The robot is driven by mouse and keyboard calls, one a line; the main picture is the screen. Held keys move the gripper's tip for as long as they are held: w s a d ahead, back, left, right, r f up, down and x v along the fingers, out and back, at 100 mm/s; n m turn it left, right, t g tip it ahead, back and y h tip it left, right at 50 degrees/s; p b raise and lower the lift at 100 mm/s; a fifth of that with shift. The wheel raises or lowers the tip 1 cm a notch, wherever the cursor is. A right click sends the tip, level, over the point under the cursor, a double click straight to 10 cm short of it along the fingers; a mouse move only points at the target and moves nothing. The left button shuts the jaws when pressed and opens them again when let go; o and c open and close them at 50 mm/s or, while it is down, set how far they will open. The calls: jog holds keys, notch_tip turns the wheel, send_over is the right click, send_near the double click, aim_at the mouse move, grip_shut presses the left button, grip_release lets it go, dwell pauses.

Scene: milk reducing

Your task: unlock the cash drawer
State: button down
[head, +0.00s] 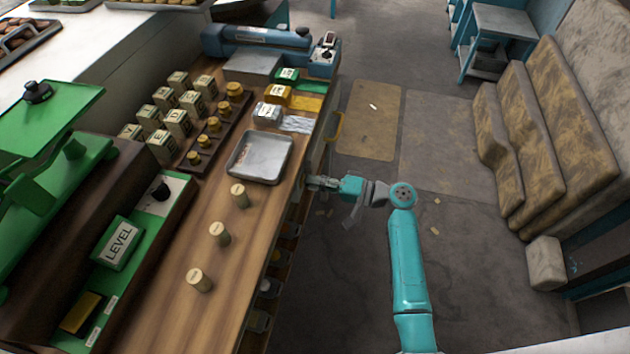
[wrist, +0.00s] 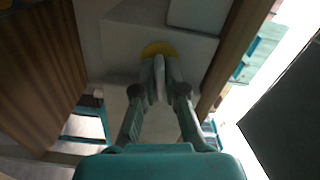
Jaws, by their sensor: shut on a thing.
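My gripper (head: 318,183) is at the counter's front edge in the head view, reaching in from the right. In the wrist view my gripper (wrist: 160,65) has its fingertips together at a rounded yellow piece (wrist: 158,48) on a pale grey panel (wrist: 125,45). The fingers are shut on this piece and hide its lower part. Whether it is a key, a knob or part of a lock I cannot tell. The panel sits between wooden sides under the counter. In the head view the counter edge and my gripper hide this spot.
The wooden counter (head: 225,285) bears a metal tray (head: 258,176), several weights and labelled blocks. A yellow handle (head: 338,126) juts from the counter front just beyond my gripper. The floor between is mostly clear.

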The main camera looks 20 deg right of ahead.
jog(key=shift+f+m, duration=0.1)
jog(key=shift+m, duration=1)
jog(key=c, duration=1.6)
grip_release()
jog(key=shift+o, duration=0.2)
jog(key=shift+d, duration=0.1)
jog(key=v, duration=1.2)
